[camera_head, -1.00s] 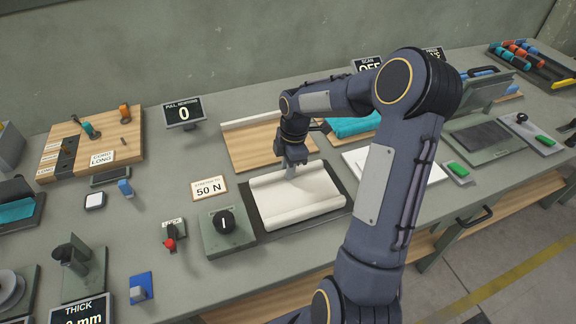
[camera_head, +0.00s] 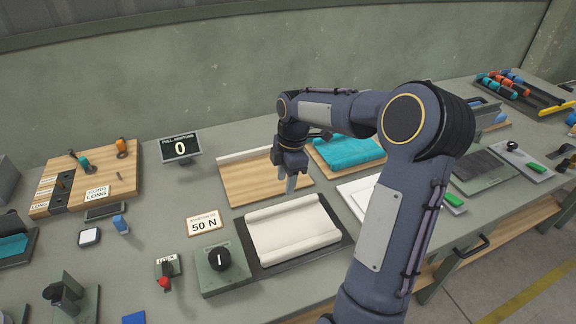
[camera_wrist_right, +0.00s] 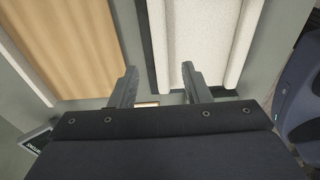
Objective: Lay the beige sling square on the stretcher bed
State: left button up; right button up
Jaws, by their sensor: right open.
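The beige sling (camera_head: 292,229), a pale cloth with a rolled hem along two opposite edges, lies flat on the dark stretcher bed (camera_head: 258,262). It looks roughly square to the bed, with a dark margin showing around it. The sling also fills the upper right of the right wrist view (camera_wrist_right: 205,45). My right gripper (camera_head: 291,186) is above the sling's far edge, apart from it. Its two fingers (camera_wrist_right: 160,85) are spread and empty in the right wrist view. My left gripper is not in view.
A knob box (camera_head: 219,262) stands just left of the bed, with a "50 N" sign (camera_head: 204,224) behind it. A wooden board (camera_head: 262,183) lies behind the bed, and a teal cloth (camera_head: 350,150) on another board. A display reading 0 (camera_head: 180,148) stands at the back.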

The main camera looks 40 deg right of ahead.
jog(key=s+a+r+m+t, duration=0.2)
jog(key=s+a+r+m, duration=0.4)
jog(key=s+a+r, duration=0.25)
jog(key=s+a+f+m+t+y, duration=0.2)
jog(key=s+a+f+m+t, duration=0.1)
jog(key=s+a+m, duration=0.6)
jog(key=s+m, duration=0.1)
jog(key=s, duration=0.2)
jog(key=shift+f, duration=0.35)
jog(key=shift+s, duration=0.1)
